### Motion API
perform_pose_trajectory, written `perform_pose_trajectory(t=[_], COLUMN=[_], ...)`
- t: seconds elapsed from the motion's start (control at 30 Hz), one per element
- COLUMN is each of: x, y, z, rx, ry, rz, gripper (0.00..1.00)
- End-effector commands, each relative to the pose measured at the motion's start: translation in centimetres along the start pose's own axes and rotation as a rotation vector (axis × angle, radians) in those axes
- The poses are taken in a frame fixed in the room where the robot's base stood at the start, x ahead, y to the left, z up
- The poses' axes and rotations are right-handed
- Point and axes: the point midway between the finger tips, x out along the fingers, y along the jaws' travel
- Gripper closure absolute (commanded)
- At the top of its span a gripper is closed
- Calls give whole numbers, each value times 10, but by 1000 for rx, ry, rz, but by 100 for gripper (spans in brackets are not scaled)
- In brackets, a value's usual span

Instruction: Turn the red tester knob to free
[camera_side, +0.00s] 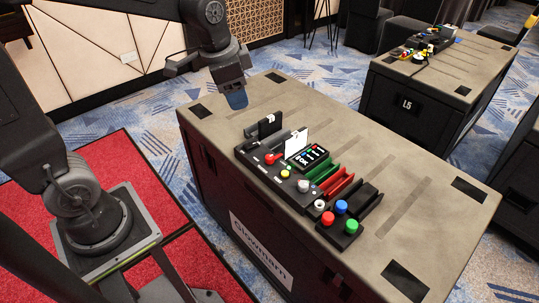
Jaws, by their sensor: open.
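The red tester knob (271,158) sits near the left end of a dark tester panel (262,172) on top of the grey case. Its pointer setting is too small to read. My gripper (237,100) is above the far left part of the case top, up and to the left of the knob. It is open, with nothing seen between its fingers, and is clear of the panel.
The case top (400,185) also bears a white card (296,142), a small screen (308,157), red slotted holders (337,184), and a button box with red, blue and green buttons (340,228). A second case (425,85) stands behind. The right part of the top is mostly bare.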

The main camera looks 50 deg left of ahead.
Motion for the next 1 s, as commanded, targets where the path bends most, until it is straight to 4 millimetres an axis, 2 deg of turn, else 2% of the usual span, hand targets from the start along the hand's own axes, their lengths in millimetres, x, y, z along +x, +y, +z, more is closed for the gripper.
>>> perform_pose_trajectory(t=[0.03,0.2,0.4,0.5,0.6,0.87,1.0], x=[17,74,147,173,189,212,237], y=[-10,-39,-64,-72,-75,-74,-70], z=[-11,-39,-55,-58,-58,-54,-47], rx=[45,225,411,473,513,531,530], ry=[-30,-102,-164,-180,-189,-194,-196], rz=[15,68,140,167,184,193,195], gripper=[43,43,43,43,43,43,43])
